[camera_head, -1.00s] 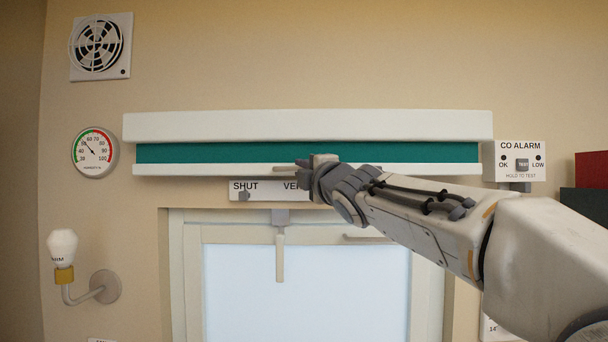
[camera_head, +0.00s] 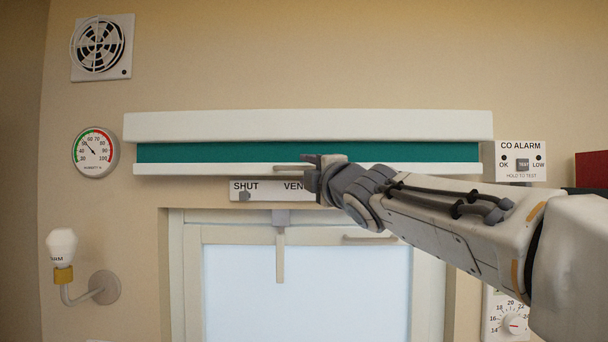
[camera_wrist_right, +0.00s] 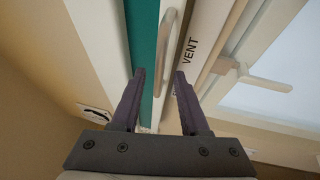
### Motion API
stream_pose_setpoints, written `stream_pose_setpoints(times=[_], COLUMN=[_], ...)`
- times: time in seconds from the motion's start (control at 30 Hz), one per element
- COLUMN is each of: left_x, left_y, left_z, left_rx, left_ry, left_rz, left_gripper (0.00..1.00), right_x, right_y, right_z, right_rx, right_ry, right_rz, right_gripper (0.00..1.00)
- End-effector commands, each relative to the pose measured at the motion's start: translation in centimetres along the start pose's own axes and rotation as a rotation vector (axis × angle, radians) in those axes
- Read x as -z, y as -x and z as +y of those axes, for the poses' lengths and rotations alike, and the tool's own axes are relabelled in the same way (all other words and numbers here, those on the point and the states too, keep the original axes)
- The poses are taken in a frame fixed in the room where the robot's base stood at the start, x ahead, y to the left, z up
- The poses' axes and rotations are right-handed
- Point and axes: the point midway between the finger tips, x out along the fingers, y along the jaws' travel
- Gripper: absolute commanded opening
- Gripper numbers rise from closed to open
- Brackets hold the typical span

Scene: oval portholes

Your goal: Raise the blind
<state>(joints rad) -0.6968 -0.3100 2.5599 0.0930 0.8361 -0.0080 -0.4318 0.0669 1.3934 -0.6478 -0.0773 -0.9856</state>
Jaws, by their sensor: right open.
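The teal blind (camera_head: 220,152) shows as a narrow strip under its white headbox (camera_head: 300,126), gathered up near the top of the window. A white bottom bar (camera_head: 200,170) runs along its lower edge, with a small pale handle (camera_head: 288,168) near the middle. My right gripper (camera_head: 312,170) is just right of this handle. In the right wrist view, the right gripper (camera_wrist_right: 160,80) is open, its two dark fingers either side of the bar's handle (camera_wrist_right: 168,50), with gaps visible. The teal cloth (camera_wrist_right: 142,35) is there too. My left gripper is not in view.
A SHUT/VENT slider plate (camera_head: 265,190) sits just below the bar. The window (camera_head: 300,290) has a hanging lever handle (camera_head: 280,255). A CO alarm (camera_head: 521,160) is right, a lamp (camera_head: 62,245) and humidity dial (camera_head: 95,150) left. A thermostat (camera_head: 510,318) is lower right.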

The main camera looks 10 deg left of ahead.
Motion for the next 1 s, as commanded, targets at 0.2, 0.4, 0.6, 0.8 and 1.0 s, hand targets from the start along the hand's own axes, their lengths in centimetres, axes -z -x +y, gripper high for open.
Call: stream_pose_setpoints(times=[0.2, 0.4, 0.6, 0.8, 1.0], left_x=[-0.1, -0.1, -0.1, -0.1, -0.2], left_y=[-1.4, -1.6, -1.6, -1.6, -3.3], left_z=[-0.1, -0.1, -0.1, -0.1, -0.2], left_rx=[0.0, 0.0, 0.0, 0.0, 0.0], left_ry=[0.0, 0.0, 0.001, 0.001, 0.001], left_rz=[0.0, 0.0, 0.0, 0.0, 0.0], left_gripper=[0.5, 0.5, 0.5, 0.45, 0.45], right_x=[-0.1, -0.1, -0.1, -0.1, 0.5], right_y=[4.6, 7.1, 7.7, 7.7, 8.8], right_z=[-0.1, 0.0, -0.1, -0.1, -7.8], right_rx=[-0.002, -0.001, 0.0, 0.001, 0.159], right_ry=[0.001, 0.001, 0.0, -0.001, -0.181], right_rz=[-0.001, -0.001, -0.001, -0.001, -0.038], right_gripper=[0.45, 0.45, 0.45, 0.45, 0.45])
